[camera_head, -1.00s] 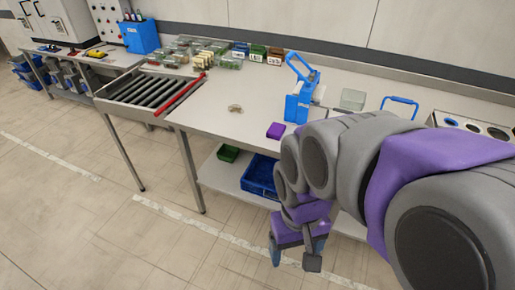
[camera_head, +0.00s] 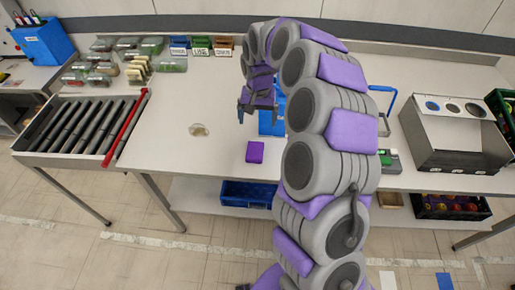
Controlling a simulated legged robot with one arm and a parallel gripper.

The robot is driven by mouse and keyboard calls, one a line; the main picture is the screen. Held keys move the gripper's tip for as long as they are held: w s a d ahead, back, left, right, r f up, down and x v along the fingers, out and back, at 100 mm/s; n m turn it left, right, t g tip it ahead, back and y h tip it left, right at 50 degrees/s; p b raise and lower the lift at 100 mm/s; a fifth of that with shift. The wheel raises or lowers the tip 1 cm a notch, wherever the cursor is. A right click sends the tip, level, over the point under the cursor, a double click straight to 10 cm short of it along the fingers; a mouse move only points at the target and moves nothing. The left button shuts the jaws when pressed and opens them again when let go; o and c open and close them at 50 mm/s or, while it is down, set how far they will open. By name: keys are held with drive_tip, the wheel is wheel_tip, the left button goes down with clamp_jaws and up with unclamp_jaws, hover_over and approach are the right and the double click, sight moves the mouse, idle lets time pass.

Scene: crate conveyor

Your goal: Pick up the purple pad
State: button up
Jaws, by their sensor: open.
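The purple pad (camera_head: 255,152) lies flat on the light table top (camera_head: 180,160), close to its front edge. It is a small square block with nothing on it. My gripper (camera_head: 242,117) hangs above the table, behind the pad and a little to its left in the picture. Its jaws are open and empty, and they are apart from the pad. My arm passes to the right of the pad and hides part of the table behind it.
A roller conveyor (camera_head: 85,125) with a red bar (camera_head: 125,128) adjoins the table at left. A small beige object (camera_head: 199,130) lies left of the pad. A blue holder (camera_head: 270,124) stands partly hidden behind my arm. A grey box with round holes (camera_head: 455,140) stands at right.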

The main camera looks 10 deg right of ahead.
approach(255, 149)
drive_tip(key=f+b, duration=0.1)
drive_tip(key=f, duration=0.1)
drive_tip(key=f+b, duration=0.1)
drive_tip(key=f, duration=0.1)
drive_tip(key=shift+s+d, duration=0.2)
drive_tip(key=shift+d, duration=0.2)
drive_tip(key=shift+a+f, duration=0.6)
wheel_tip(255, 149, down, 4)
drive_tip(key=shift+d+f+b, duration=0.1)
drive_tip(key=shift+f+b, duration=0.1)
drive_tip(key=shift+b, duration=0.5)
drive_tip(key=shift+w+d+f, duration=0.1)
drive_tip(key=shift+d+f, duration=0.05)
drive_tip(key=shift+a, duration=0.35)
drive_tip(key=c, duration=0.6)
drive_tip(key=shift+d, duration=0.25)
drive_tip(key=c, duration=0.4)
